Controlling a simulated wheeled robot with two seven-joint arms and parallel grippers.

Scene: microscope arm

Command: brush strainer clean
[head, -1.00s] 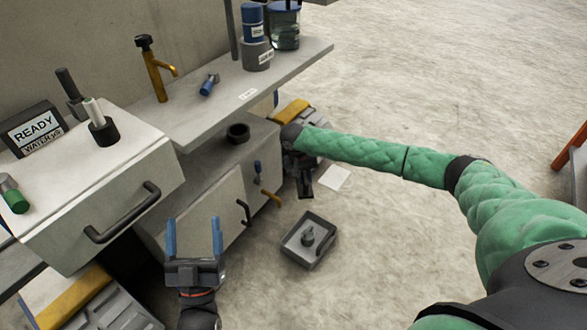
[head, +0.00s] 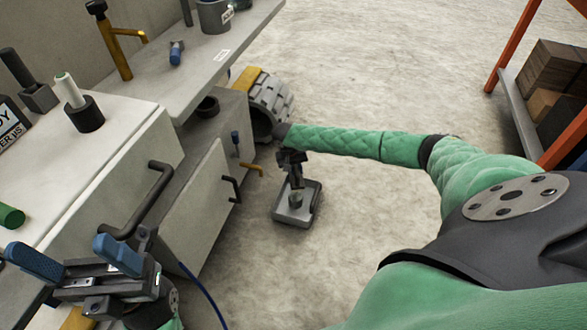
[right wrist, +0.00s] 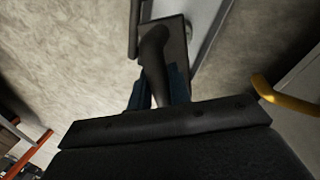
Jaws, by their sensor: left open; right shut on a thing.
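My right gripper (head: 294,165) is over a shallow grey tray (head: 281,214) on the floor. It is shut on a dark grey, curved, handle-like piece; in the right wrist view this piece (right wrist: 154,62) stands between the blue fingers. A small grey part (head: 296,198) sits in the tray under the gripper. I cannot tell if it is joined to the held piece, or which thing is the strainer or the brush. My left gripper (head: 78,258) is open and empty, its blue fingers wide apart, in front of the white drawer unit.
The drawer unit (head: 75,165) with a dark handle and a low cabinet (head: 200,178) stand at left. A shelf (head: 198,75) bears a yellow tap (head: 117,50). A ribbed grey cylinder (head: 272,105) lies behind my right forearm. The floor at right is clear, up to an orange rack (head: 512,50).

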